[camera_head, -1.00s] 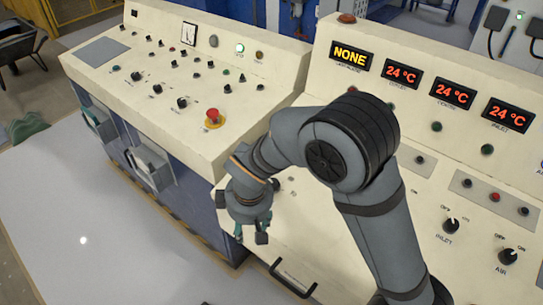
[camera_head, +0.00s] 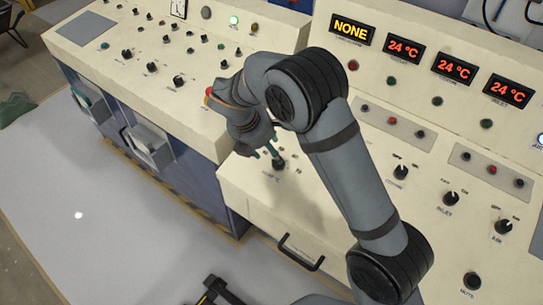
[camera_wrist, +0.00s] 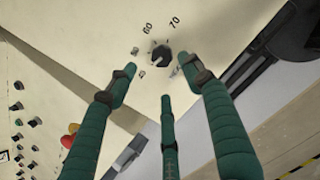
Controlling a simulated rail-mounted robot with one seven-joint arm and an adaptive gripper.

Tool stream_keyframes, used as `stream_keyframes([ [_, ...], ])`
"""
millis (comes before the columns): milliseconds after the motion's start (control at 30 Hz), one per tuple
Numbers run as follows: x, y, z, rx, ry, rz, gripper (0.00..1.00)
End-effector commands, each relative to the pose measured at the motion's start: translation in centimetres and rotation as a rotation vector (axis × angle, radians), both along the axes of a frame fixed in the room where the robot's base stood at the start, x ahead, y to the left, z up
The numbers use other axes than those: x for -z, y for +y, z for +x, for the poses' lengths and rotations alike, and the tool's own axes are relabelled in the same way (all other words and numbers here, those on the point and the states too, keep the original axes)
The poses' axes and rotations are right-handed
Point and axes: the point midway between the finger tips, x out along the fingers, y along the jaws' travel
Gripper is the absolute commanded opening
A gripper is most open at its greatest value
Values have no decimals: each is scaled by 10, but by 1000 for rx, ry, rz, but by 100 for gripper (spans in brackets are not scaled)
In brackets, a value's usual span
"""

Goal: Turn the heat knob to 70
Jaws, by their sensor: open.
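The heat knob (camera_wrist: 160,56) is a small dark knob on the cream panel in the wrist view. The numbers 60 and 70 are printed on its far side, with smaller marks to its left. I cannot read its setting for certain. In the head view the dark knob (camera_head: 278,163) is just right of my gripper (camera_head: 262,152). My gripper also shows in the wrist view (camera_wrist: 158,76), with its green fingers spread open and empty. Two fingertips lie left and right of the knob and a third lies nearer; I cannot tell if any touch it.
More dark knobs, such as the one marked inlet (camera_head: 450,198), stand to the right. A red stop button (camera_head: 208,94) is partly hidden behind my arm. A black handle (camera_head: 300,252) sticks out below the panel. Displays (camera_head: 452,68) show NONE and 24 °C.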

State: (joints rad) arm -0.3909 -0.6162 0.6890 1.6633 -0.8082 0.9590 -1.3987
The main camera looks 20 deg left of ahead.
Motion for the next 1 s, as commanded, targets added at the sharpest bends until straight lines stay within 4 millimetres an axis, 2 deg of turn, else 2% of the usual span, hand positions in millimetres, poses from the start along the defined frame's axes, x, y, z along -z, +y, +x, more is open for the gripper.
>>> stream_keyframes([
  [200,39,-8,13,1,4,-4,51],
  [400,66,-13,24,2,2,-1,51],
  [600,77,-14,29,1,1,1,51],
  [833,78,-14,29,0,0,2,51],
  [1000,78,-14,29,1,1,1,42],
])
